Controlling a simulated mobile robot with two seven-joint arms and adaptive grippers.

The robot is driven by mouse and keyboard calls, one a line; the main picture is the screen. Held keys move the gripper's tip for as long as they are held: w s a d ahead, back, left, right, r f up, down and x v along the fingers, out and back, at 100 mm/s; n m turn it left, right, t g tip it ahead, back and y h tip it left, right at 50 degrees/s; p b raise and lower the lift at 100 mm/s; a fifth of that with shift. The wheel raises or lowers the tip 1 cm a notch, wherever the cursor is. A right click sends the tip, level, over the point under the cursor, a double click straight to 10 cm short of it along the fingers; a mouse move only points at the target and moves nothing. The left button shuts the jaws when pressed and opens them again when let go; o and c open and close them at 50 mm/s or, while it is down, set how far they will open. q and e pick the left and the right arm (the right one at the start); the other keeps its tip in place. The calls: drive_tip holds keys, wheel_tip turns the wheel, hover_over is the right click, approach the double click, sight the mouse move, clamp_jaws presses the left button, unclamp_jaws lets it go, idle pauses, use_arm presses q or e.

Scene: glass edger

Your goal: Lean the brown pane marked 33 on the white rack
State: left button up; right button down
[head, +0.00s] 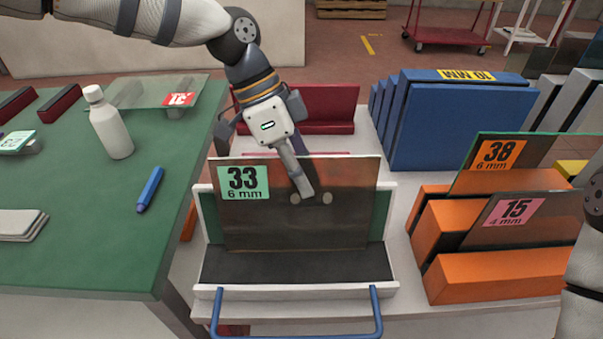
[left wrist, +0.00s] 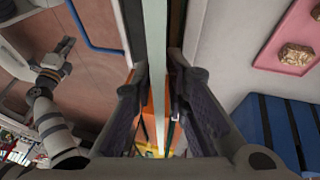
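The brown pane marked 33 (head: 300,228) stands nearly upright at the white rack (head: 391,262), in front of its green back. Its lower edge is close to the rack's black base; I cannot tell whether they touch. My left gripper (head: 311,198) reaches down over the pane's top edge and is shut on it. In the left wrist view the pane's pale edge (left wrist: 156,60) runs between the left fingertips (left wrist: 158,72). My right gripper (left wrist: 55,62) shows small at the left of that view, away from the pane; its opening is unclear.
Orange racks (head: 500,277) with panes marked 38 (head: 505,165) and 15 (head: 515,217) stand to the right. A blue rack (head: 455,125) and a red rack (head: 325,115) stand behind. A green table (head: 90,235) at left holds a white bottle (head: 110,125) and a blue marker (head: 150,188).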

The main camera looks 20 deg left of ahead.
use_arm(q)
drive_tip(key=shift+w+f, duration=0.1)
drive_tip(key=v, duration=1.2)
idle(0.4)
